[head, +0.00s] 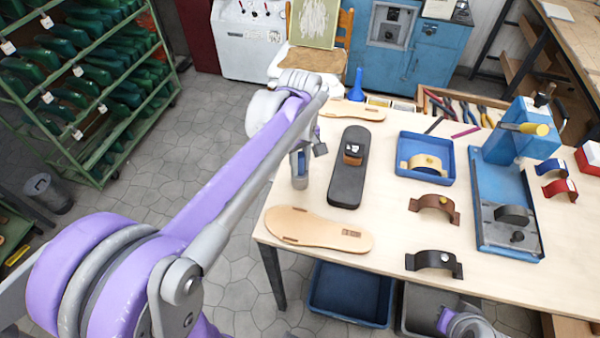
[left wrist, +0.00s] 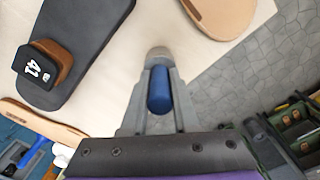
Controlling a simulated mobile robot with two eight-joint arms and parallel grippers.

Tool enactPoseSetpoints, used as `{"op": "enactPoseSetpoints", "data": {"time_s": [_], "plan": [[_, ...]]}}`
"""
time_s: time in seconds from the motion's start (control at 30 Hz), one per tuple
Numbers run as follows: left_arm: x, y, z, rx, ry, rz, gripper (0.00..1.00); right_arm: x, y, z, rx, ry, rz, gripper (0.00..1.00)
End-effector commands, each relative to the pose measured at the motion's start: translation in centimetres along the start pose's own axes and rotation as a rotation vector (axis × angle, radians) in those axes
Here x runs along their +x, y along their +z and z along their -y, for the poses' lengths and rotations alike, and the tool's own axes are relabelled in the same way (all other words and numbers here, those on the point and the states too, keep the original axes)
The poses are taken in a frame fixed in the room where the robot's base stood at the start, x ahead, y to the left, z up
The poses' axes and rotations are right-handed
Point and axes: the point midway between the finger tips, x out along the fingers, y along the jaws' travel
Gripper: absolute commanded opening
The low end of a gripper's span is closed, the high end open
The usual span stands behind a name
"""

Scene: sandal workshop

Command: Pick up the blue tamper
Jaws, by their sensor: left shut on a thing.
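The blue tamper (left wrist: 159,92) shows in the left wrist view as a blue handle between my two grey fingers, with a rounded grey end (left wrist: 158,55) beyond them. My left gripper (head: 300,168) is shut on it. In the head view the gripper points down at the table's left side, between the black sole and the table edge. It mostly covers the tamper there. I cannot tell whether the tamper touches the tabletop. Part of my right arm shows at the bottom right of the head view, but its gripper does not show.
A black sole (head: 346,185) with a brown strap block marked 41 lies right of the gripper. A tan sole (head: 318,232) lies in front. A blue tray (head: 402,180), several straps and a blue press (head: 512,235) stand farther right. A green rack (head: 95,160) stands left.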

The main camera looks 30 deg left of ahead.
Motion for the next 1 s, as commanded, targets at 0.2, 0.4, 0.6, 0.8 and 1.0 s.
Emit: {"op": "enactPoseSetpoints", "data": {"time_s": [0.2,0.4,0.6,0.8,1.0], "plan": [[-0.2,0.0,0.0,0.0,0.0,0.0,0.0,0.0,0.0,0.0,0.0,0.0,0.0,0.0],[-1.9,0.0,0.0,0.0,0.0,0.0,0.0,-0.1,-0.1,0.0,0.0,0.0,-0.001,0.0],[-5.9,0.0,0.0,0.0,0.001,0.0,0.0,-0.3,-0.4,0.0,0.0,0.0,-0.004,0.0],[-9.0,0.0,0.0,0.0,0.0,0.0,0.0,-0.5,-0.6,0.0,0.0,0.0,-0.005,0.0],[-10.1,0.0,0.0,0.0,0.0,0.0,0.0,-0.5,-0.6,0.0,0.0,0.0,-0.005,0.0]]}}
